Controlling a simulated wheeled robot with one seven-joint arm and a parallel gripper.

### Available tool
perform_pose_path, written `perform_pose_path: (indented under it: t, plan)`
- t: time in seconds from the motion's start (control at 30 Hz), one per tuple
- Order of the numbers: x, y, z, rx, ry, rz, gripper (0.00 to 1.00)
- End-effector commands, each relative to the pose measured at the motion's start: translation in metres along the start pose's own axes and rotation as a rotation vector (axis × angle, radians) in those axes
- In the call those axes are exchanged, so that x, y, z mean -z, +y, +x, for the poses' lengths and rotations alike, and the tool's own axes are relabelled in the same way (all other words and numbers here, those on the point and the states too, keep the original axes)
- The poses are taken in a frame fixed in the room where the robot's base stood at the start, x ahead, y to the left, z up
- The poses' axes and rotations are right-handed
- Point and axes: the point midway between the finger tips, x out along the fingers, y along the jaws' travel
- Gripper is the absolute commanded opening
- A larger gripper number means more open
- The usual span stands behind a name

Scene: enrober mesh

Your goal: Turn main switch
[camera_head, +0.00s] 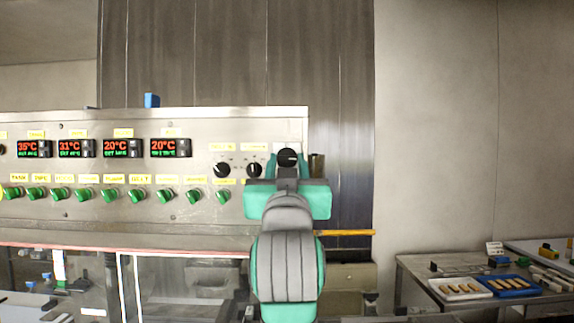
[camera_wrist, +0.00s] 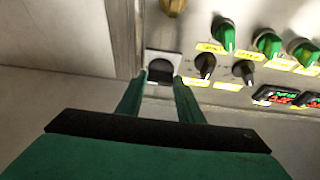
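The main switch appears as a black round knob (camera_head: 288,157) at the right end of the steel control panel. In the wrist view it is a dark knob (camera_wrist: 160,64) on a pale square plate. My gripper (camera_head: 288,164) is in front of it. In the wrist view the two green fingers of my gripper (camera_wrist: 160,76) are apart, one on each side of the switch. The gap between them holds only the switch. Whether the fingers touch it I cannot tell. My gripper hides the lower part of the switch in the head view.
Two black knobs (camera_head: 222,170) sit left of the switch. A row of green knobs (camera_head: 138,195) runs below the red temperature displays (camera_head: 121,148). A yellow bar (camera_head: 345,232) juts out right of my arm. A table with trays (camera_head: 462,288) stands at right.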

Motion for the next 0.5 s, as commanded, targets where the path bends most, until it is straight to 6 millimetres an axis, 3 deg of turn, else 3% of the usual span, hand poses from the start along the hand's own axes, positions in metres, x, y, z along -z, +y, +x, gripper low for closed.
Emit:
perform_pose_path:
  t: [0.03,0.1,0.5]
  plan:
    - [-0.0001,0.0000,-0.0001,0.000,0.000,0.000,0.20]
    - [-0.0001,0.0000,-0.0001,0.000,0.000,0.000,0.10]
    - [0.0000,0.0017,-0.0002,0.024,0.000,-0.065,0.10]
